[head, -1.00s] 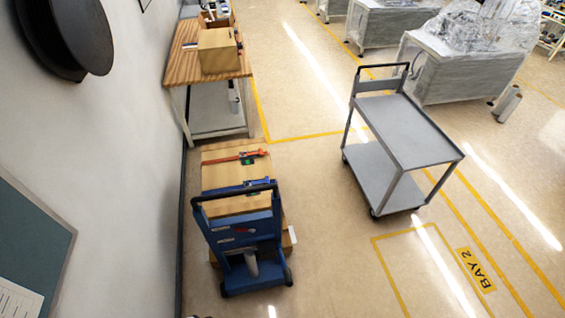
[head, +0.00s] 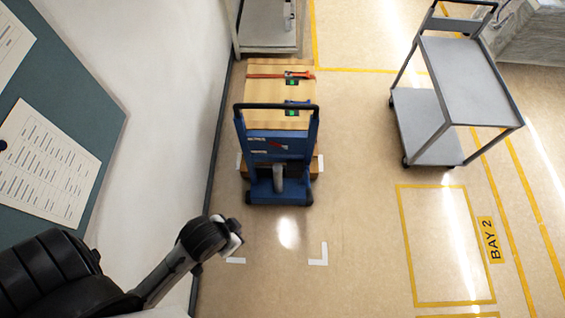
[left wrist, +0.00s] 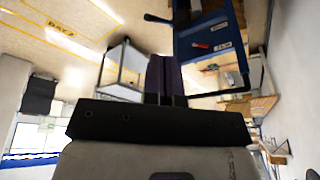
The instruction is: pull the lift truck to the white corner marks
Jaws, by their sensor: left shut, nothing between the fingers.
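The blue lift truck (head: 279,144) stands upright on the floor, its black handle bar (head: 277,107) on top. It carries cardboard boxes (head: 262,90) with an orange and a blue strap. White corner marks (head: 319,256) lie on the floor in front of the truck, with another mark (head: 236,261) to the left. More white marks show beside the truck's base. My left gripper (head: 236,238) is shut and empty, in front and left of the truck, apart from it. In the left wrist view its fingers (left wrist: 165,75) point toward the truck (left wrist: 211,42), seen upside down. My right gripper is out of view.
A grey two-shelf cart (head: 468,85) stands to the right, behind a yellow-outlined floor bay marked BAY 2 (head: 490,240). A wall with a notice board (head: 112,113) runs along the left. A table (head: 268,45) stands behind the boxes. Floor before the truck is clear.

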